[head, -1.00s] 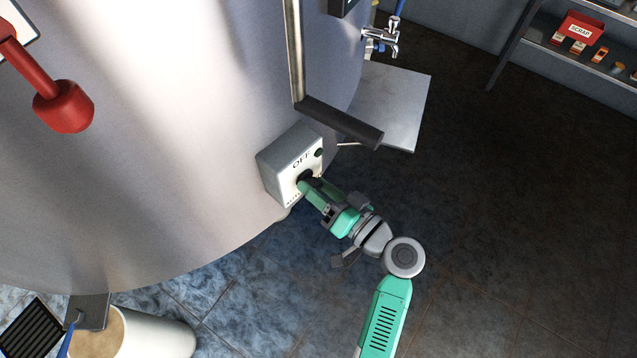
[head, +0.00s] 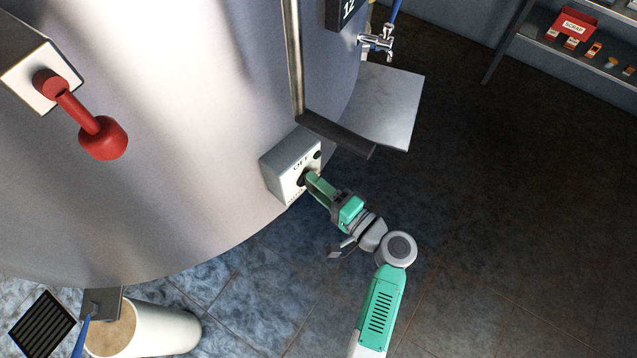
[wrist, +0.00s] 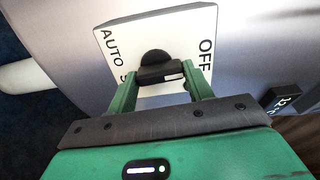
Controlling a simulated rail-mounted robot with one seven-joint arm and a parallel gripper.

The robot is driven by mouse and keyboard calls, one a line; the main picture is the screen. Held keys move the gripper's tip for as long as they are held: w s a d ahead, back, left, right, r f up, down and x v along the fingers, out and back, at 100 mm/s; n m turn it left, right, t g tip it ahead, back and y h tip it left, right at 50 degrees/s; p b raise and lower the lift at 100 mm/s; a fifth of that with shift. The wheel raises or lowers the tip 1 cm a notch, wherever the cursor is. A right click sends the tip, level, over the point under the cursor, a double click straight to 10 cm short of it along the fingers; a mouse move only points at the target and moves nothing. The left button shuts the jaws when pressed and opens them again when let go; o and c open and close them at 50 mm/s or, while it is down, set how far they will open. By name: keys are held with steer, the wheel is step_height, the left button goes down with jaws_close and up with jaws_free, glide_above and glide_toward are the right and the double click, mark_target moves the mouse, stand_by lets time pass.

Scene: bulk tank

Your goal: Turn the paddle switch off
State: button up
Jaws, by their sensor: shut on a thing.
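The paddle switch is a pale box (head: 278,165) on the side of the tank, with a dark knob at the middle of its front face. In the wrist view its white face (wrist: 118,62) reads AUTO on the left and OFF on the right; a third label is mostly hidden. The black paddle (wrist: 155,70) lies crosswise between my fingers, a white mark near its right end. My gripper (head: 309,182) reaches the front of the box; in the wrist view my gripper (wrist: 160,80) is shut on the paddle. Which label the paddle points to is unclear.
A dark horizontal bar (head: 337,135) juts out just above the switch. A red lever (head: 102,137) is on the tank (head: 180,170) at left. A tap (head: 378,42) and a metal plate (head: 385,105) are behind. A white bucket (head: 165,330) stands lower left. Floor at right is clear.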

steer(key=shift+m, duration=0.3)
stand_by(0.4)
steer(key=o, duration=1)
steer(key=p+v, duration=0.1)
steer(key=v, duration=0.6)
steer(key=shift+s+d, duration=0.3)
steer(key=shift+d, duration=0.05)
